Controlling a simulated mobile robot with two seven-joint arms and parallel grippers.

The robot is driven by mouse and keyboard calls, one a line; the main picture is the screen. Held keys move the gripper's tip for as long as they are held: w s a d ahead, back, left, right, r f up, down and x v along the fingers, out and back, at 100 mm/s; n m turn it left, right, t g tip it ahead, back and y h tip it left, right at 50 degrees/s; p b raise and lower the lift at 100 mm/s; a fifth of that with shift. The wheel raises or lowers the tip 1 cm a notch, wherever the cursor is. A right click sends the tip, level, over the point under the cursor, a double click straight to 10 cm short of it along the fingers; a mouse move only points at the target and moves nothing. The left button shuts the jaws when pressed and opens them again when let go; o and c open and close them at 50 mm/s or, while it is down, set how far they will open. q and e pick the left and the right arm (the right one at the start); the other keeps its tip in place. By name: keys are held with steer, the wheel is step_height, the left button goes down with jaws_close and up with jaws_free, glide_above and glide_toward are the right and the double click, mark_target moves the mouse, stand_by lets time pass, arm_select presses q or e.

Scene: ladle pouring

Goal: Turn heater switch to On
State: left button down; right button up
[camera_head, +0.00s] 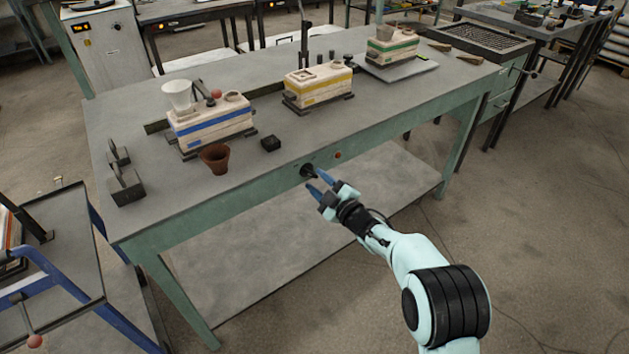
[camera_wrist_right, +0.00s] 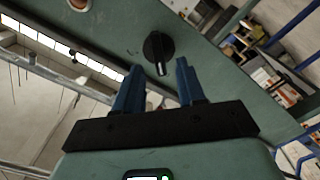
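The heater switch (camera_head: 308,171) is a black round knob on the green front edge of the workbench. In the right wrist view the knob (camera_wrist_right: 157,50) has a pale mark on its ridge, which points towards my gripper. My right gripper (camera_head: 317,184) has blue fingers and is just in front of the knob. In the right wrist view the fingers (camera_wrist_right: 160,78) are apart, one on each side of the knob's near end, with gaps between. Whether they touch it cannot be seen clearly. My left gripper is not in view.
A red-orange button or light (camera_head: 338,155) sits on the panel right of the knob. A lower shelf (camera_head: 300,235) lies below the panel.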

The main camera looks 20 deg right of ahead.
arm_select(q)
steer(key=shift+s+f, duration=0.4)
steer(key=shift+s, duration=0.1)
arm_select(e)
steer(key=shift+x, duration=1.15)
steer(key=shift+d, duration=0.1)
jaws_close()
